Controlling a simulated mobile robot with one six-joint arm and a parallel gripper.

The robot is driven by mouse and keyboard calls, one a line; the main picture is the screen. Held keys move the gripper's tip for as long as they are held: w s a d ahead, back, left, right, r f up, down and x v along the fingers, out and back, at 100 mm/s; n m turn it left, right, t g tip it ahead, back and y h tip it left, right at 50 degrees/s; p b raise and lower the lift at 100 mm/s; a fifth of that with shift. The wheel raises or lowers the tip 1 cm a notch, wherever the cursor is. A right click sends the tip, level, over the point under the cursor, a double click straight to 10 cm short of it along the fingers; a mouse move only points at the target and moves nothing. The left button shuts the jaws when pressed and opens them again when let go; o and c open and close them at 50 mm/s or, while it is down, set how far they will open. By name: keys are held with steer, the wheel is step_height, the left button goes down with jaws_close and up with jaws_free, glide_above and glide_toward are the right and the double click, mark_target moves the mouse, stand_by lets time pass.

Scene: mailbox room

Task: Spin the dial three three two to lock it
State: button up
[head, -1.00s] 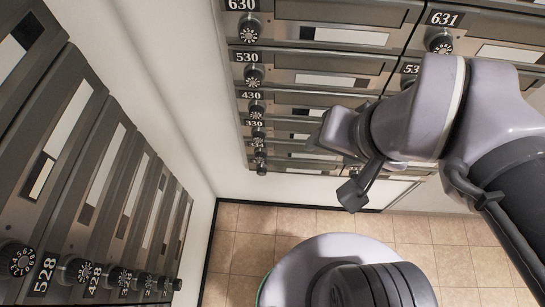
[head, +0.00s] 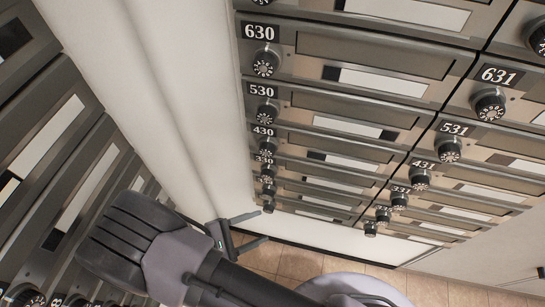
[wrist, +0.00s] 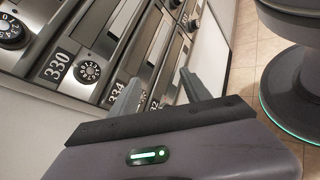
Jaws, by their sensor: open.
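My gripper (head: 246,233) is at the lower middle of the head view, near the low end of the left column, and looks empty. In the wrist view its two fingers (wrist: 163,92) are spread apart in front of the mailbox doors. Dial 330 (wrist: 88,70) is left of them there, apart from the fingers.
Another mailbox bank (head: 70,170) stands along the left, partly behind my arm. A white wall (head: 170,100) lies between the banks. Tiled floor (head: 300,262) shows below.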

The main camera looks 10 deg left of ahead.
steer(key=s+a+f+n+t+y, duration=0.1)
steer(key=s+f+n+t+y, duration=0.15)
steer(key=f+n+t, duration=0.4)
steer(key=n+t+y+b, duration=0.1)
steer(key=n+t+y, duration=0.2)
steer(key=n+y, duration=0.35)
glide_toward(268, 211)
steer(key=shift+m+g, duration=0.25)
steer(key=shift+m, duration=0.15)
steer(key=w+b, duration=0.1)
steer(key=w, duration=0.1)
steer(key=w+b, duration=0.1)
steer(key=w, duration=0.2)
steer(key=w+b, duration=0.1)
steer(key=w, duration=0.1)
steer(key=shift+w+d+b, duration=0.3)
steer(key=shift+d+b, duration=0.05)
steer(key=shift+d, duration=0.05)
steer(key=shift+w+r, duration=0.1)
steer(key=shift+w, duration=0.35)
jaws_close()
